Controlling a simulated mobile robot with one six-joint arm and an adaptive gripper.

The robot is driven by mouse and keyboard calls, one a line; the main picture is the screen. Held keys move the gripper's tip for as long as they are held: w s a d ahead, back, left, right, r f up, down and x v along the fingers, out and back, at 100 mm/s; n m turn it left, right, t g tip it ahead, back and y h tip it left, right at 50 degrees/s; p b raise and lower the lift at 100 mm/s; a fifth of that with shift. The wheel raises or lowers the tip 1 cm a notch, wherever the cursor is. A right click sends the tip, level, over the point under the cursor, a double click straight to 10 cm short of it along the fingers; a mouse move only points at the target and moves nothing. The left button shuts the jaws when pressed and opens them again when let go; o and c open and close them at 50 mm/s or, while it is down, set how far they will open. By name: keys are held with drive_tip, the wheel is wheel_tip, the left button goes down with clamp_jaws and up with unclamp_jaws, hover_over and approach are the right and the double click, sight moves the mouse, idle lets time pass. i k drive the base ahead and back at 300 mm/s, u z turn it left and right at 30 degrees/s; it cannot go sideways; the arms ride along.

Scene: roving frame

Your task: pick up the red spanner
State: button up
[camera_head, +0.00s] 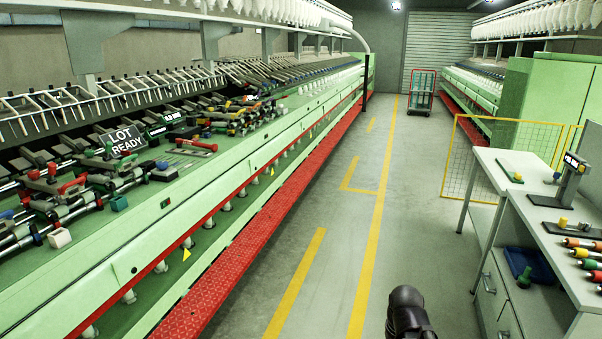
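A red bar-shaped tool (197,144) lies on the green top of the long machine at the left, near its front edge. It may be the red spanner, but it is too small to be sure of its shape. Other red parts sit among the machine's levers further left. A dark rounded part of my arm shows at the bottom edge, over the floor right of the yellow lines. No gripper fingers show, and the arm is well apart from the red tool.
A red step (235,262) runs along the machine. The aisle floor (350,215) is clear. At the right stand a white workbench (520,208) and a yellow mesh barrier (462,165). A trolley (421,95) stands far back.

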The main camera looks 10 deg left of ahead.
sight(213, 147)
drive_tip(key=u, duration=0.25)
drive_tip(key=i, duration=1.6)
drive_tip(key=u, duration=0.5)
drive_tip(key=i, duration=0.95)
drive_tip(key=u, duration=0.5)
drive_tip(key=i, duration=0.7)
drive_tip(key=u, duration=0.15)
